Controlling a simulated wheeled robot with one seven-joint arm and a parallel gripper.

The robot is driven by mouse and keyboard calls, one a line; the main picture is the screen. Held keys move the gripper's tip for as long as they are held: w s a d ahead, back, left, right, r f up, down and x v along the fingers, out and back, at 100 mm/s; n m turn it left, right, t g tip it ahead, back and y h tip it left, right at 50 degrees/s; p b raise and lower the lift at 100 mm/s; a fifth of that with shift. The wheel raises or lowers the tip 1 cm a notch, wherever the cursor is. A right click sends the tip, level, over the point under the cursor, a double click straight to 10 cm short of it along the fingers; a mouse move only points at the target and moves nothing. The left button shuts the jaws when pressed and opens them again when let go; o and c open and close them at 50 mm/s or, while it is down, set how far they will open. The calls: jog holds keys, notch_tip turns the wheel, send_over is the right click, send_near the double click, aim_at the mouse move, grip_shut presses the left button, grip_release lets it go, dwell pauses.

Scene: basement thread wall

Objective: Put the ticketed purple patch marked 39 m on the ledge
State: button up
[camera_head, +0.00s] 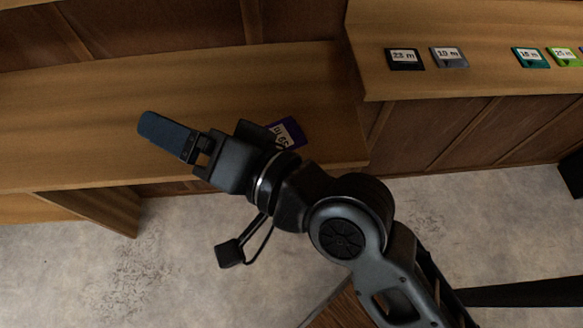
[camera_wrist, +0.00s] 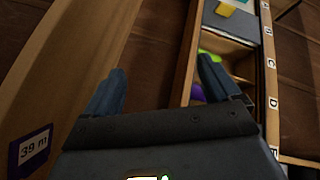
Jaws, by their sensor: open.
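The purple patch (camera_head: 290,130), with a white ticket marked 39 m, lies on the lower wooden surface (camera_head: 80,110) in the head view. My wrist partly covers it there. It also shows at the lower left of the wrist view (camera_wrist: 33,148), its ticket readable. My gripper (camera_head: 166,136) is over the same wooden surface, to the left of the patch and apart from it. In the wrist view its two fingers (camera_wrist: 160,88) stand apart with nothing held between them. I cannot tell which wooden surface is the ledge.
A second wooden surface (camera_head: 450,85) at the right carries ticketed patches: black 23 m (camera_head: 404,59), grey 10 m (camera_head: 449,57), teal (camera_head: 530,57) and green (camera_head: 564,57). The wrist view shows a lettered wooden rack (camera_wrist: 268,70) with compartments. The lower surface is clear left of my gripper.

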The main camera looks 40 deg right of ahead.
jog(key=s+d+f+n+h, duration=0.1)
jog(key=s+d+f+h, duration=0.1)
jog(key=s+d+f, duration=0.35)
jog(key=s+d+f+n+h, duration=0.1)
jog(key=s+d+f+h, duration=0.15)
jog(key=s, duration=0.55)
jog(key=s+d+r+n, duration=0.1)
jog(key=s+d+n, duration=0.2)
jog(key=s, duration=0.3)
jog(key=s+d+r+n+g+h, duration=0.1)
jog(key=s+d+n, duration=0.3)
jog(key=s, duration=0.2)
